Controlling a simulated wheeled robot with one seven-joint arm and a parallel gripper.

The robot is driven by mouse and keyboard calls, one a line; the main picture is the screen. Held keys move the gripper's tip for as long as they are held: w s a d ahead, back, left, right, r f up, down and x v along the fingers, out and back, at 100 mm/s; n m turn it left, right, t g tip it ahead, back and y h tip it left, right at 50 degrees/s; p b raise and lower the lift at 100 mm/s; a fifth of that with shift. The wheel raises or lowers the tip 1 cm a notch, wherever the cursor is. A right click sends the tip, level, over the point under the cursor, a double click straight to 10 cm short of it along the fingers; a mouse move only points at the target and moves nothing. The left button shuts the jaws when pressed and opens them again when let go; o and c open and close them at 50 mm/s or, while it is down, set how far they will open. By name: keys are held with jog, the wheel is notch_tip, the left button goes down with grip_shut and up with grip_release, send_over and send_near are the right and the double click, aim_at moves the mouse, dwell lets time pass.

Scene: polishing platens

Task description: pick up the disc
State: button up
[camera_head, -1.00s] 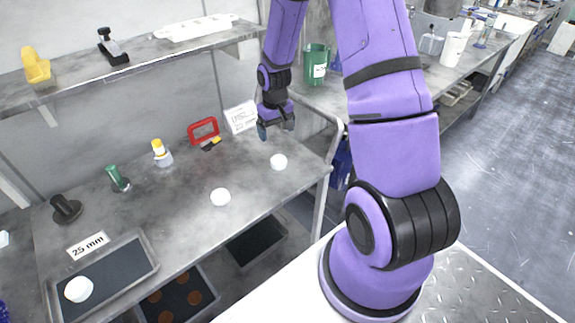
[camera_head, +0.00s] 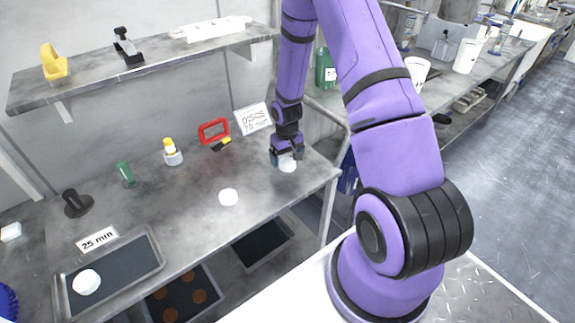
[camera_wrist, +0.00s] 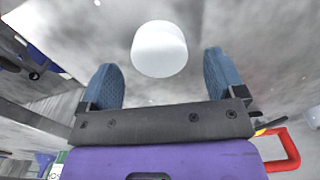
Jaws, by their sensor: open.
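A white disc (camera_head: 288,165) lies at the right end of the grey table, right at my gripper (camera_head: 287,160). The wrist view shows the same disc (camera_wrist: 159,49) as a short white cylinder, a little beyond the fingertips and roughly centred between them. My gripper (camera_wrist: 165,78) is open, with its two blue fingers apart and nothing between them. A second white disc (camera_head: 228,197) lies in the middle of the table. A third white disc (camera_head: 86,282) lies on the dark tray (camera_head: 157,241) at the front left.
A red frame (camera_head: 214,131), a yellow-capped bottle (camera_head: 172,152), a green bottle (camera_head: 125,174) and a black knob-handled tool (camera_head: 76,203) stand along the back. A white sign (camera_head: 253,118) stands behind my gripper. A shelf (camera_head: 150,68) overhangs the rear.

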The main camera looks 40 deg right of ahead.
jog(key=shift+f, duration=1.05)
jog(key=c, duration=1.1)
jog(key=shift+r, duration=0.2)
